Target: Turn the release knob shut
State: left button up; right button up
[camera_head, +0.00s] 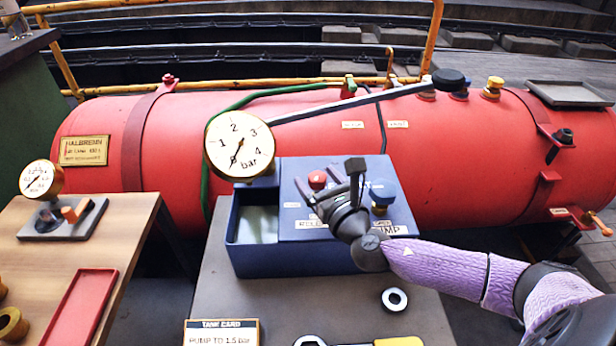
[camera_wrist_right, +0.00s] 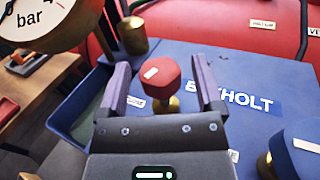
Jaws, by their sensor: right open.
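The red release knob (camera_head: 317,179) stands on a brass stem on top of the blue pump box (camera_head: 338,255), above a label that is partly hidden. My right gripper (camera_head: 328,186) is open over the box, close to the knob. In the right wrist view the red knob (camera_wrist_right: 160,76) shows between the two spread fingers (camera_wrist_right: 160,90), with a gap on each side. I cannot tell whether the fingers reach down around it. My left gripper is not in view.
A blue knob (camera_head: 382,192) stands right of the gripper. A gauge (camera_head: 240,146) in bar rises at the box's left, with a long lever behind. A red boiler (camera_head: 300,120) runs behind. A metal ring (camera_head: 394,300) lies in front, near a tank card (camera_head: 221,333).

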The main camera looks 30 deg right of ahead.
jog(key=shift+w+d, duration=0.15)
jog(key=shift+w, duration=1)
grip_shut()
